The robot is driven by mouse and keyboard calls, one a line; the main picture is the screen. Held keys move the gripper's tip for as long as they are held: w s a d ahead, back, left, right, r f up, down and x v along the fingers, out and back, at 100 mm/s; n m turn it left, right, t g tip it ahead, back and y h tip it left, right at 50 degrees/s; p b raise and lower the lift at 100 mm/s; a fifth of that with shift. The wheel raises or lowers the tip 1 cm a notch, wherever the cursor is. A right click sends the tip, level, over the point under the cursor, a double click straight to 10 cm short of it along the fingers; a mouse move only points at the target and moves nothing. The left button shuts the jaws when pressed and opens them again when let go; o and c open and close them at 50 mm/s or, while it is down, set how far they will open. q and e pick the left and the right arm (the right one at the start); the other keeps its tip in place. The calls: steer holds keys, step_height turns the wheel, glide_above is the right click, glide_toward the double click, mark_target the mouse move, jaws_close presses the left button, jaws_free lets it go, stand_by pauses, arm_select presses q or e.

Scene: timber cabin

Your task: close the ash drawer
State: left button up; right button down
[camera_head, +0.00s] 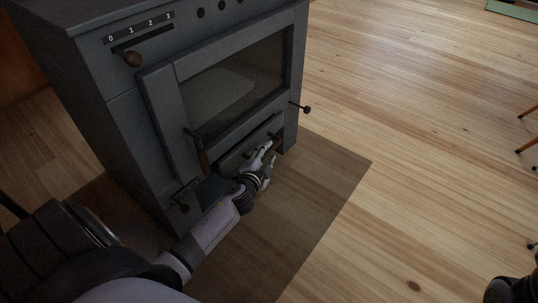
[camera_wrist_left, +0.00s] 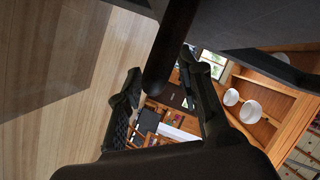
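The dark grey stove (camera_head: 120,110) stands at the upper left in the head view. The ash drawer (camera_head: 236,155) is low on its front, under the glass door. My left arm and gripper partly cover it, so how far it stands out is hard to tell. My left gripper (camera_head: 264,160) is at the drawer front, close to a brown handle (camera_head: 277,141). In the left wrist view, the fingers of my left gripper (camera_wrist_left: 165,92) are apart, and a dark rounded bar (camera_wrist_left: 168,62) reaches between them. Contact is not clear.
The glass door (camera_head: 235,85) is above the drawer and looks shut; its upright handle (camera_head: 201,151) is near my left forearm. A small knob (camera_head: 306,109) sticks out at the stove's right edge. A dark floor plate (camera_head: 325,175) lies before the stove.

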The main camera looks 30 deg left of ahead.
arm_select(q)
steer(key=shift+x, duration=0.85)
steer(key=shift+c, duration=0.2)
jaws_close()
